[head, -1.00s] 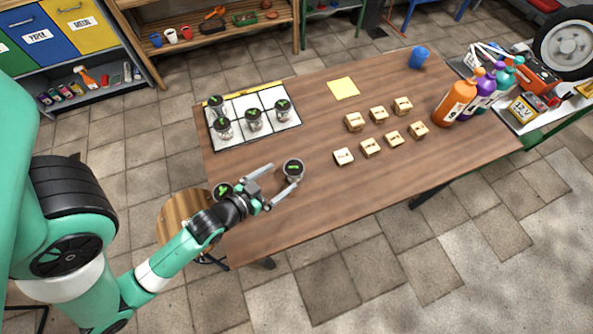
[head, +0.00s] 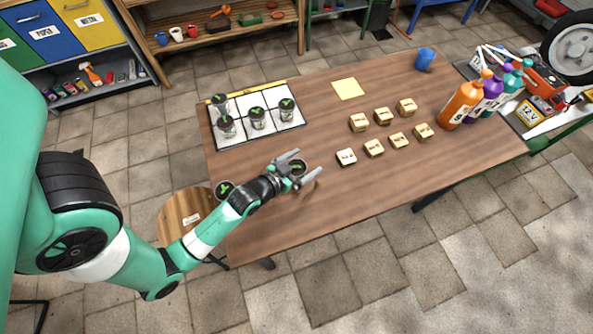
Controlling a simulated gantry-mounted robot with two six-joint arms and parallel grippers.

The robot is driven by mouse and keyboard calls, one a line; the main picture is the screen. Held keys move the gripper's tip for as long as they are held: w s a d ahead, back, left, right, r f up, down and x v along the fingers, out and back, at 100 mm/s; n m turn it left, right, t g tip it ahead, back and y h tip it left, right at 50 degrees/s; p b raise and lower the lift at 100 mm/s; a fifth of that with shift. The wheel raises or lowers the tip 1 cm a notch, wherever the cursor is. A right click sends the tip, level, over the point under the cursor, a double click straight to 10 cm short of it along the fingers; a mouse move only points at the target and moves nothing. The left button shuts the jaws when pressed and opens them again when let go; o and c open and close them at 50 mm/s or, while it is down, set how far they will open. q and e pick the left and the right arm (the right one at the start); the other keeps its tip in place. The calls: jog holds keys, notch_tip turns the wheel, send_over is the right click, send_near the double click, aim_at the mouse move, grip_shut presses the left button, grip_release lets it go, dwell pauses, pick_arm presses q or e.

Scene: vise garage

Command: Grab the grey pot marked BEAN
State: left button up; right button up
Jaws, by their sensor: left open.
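Several small grey pots with green sprouts are in view, and their markings are too small to read, so I cannot tell which says BEAN. One pot (head: 297,168) stands on the table near its front left. My left gripper (head: 306,163) is open, with its fingers on either side of this pot; I cannot tell whether they touch it. Its lower part is partly hidden by the gripper. Another pot (head: 225,189) is near the table's left edge beside my arm. Several more stand on the white gridded board (head: 254,98). My right gripper is not in view.
Several wooden blocks (head: 374,148) stand right of the gripper. A round wooden stool (head: 181,213) is by the table's left edge. The table's front middle is clear.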

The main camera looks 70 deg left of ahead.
pick_arm(q)
jog(key=c, duration=1.4)
jog(key=shift+r, duration=0.15)
jog(key=shift+r, duration=0.2)
notch_tip(320, 180, up, 2)
jog(key=shift+r+p, duration=0.25)
jog(key=shift+p, duration=0.35)
jog(key=s+d+r, duration=0.1)
jog(key=r, duration=0.1)
jog(key=s+d+r+p, duration=0.1)
jog(key=r, duration=0.1)
jog(key=s+d+r+p, duration=0.1)
jog(key=s+r, duration=0.1)
jog(key=shift+s+d+r, duration=0.1)
jog(key=shift+d+r, duration=0.1)
jog(key=shift+r, duration=0.15)
jog(key=shift+w+d+p+v, duration=0.1)
jog(key=shift+d+p+v, duration=0.1)
jog(key=shift+v, duration=1.3)
jog(key=shift+w+d+p+v, duration=0.1)
jog(key=shift+d+p+v, duration=0.15)
jog(key=shift+v, duration=1.25)
jog(key=shift+w+d+p+v, duration=0.1)
jog(key=shift+d+p+v, duration=0.1)
jog(key=shift+v, duration=1.35)
